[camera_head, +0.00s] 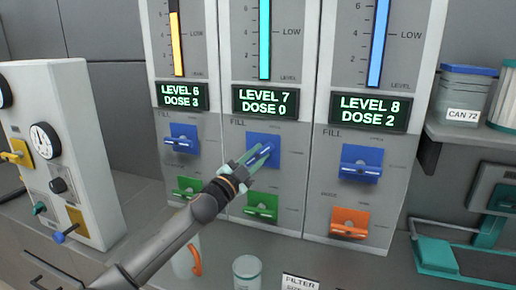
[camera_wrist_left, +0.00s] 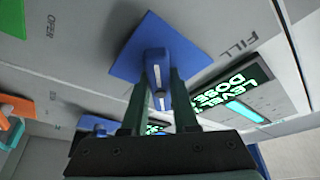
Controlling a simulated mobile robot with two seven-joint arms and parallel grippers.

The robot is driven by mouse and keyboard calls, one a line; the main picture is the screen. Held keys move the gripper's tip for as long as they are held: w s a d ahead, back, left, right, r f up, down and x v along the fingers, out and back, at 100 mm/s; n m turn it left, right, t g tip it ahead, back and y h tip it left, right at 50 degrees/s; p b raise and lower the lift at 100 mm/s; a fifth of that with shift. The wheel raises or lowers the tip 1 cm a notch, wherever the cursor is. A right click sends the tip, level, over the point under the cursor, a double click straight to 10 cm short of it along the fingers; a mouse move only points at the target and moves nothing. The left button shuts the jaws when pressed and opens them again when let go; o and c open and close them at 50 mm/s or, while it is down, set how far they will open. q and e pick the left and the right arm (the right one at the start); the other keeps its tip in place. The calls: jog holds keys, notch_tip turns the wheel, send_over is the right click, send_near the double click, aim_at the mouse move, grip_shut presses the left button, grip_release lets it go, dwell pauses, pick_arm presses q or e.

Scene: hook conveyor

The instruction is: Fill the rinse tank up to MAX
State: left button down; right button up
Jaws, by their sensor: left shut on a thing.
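The middle column has a teal level gauge (camera_head: 265,38) and a display (camera_head: 265,103) reading LEVEL 7, DOSE 0. Below it is a blue FILL lever, seen between my fingers in the left wrist view (camera_wrist_left: 157,72) on a blue plate (camera_wrist_left: 190,56). My left gripper (camera_head: 260,155) is shut on this lever; its fingers also show in the wrist view (camera_wrist_left: 158,100). The fingers partly hide the lever in the head view. A green lever (camera_head: 262,206) sits lower on the same column. My right gripper is out of view. No MAX mark is readable.
The left column's display (camera_head: 182,96) reads LEVEL 6, DOSE 3; the right one (camera_head: 368,112) reads LEVEL 8, DOSE 2. Both have blue levers (camera_head: 182,138) (camera_head: 361,163). A gauge box (camera_head: 85,150) stands left. A jar (camera_head: 247,270) and pitcher (camera_head: 185,262) stand below.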

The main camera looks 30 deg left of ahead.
pick_arm(q)
jog(key=m+p, duration=0.1)
jog(key=r+m+g+h+p, duration=0.1)
jog(key=m+p, duration=0.1)
jog(key=shift+a+p, duration=0.1)
jog(key=shift+p, duration=0.2)
jog(key=m+g+h+p, duration=0.1)
jog(key=m+p, duration=0.2)
jog(key=p, duration=0.1)
jog(key=shift+f+m, duration=0.1)
jog(key=shift+m, duration=0.2)
jog(key=shift+m+g+p, duration=0.3)
jog(key=shift+m+p, duration=0.3)
jog(key=shift+p, duration=0.15)
jog(key=shift+f+m+p, duration=0.25)
jog(key=shift+m+p, duration=0.25)
jog(key=shift+p, duration=0.05)
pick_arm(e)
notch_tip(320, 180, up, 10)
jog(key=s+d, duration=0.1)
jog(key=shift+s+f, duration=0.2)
pick_arm(q)
jog(key=c, duration=0.7)
grip_release()
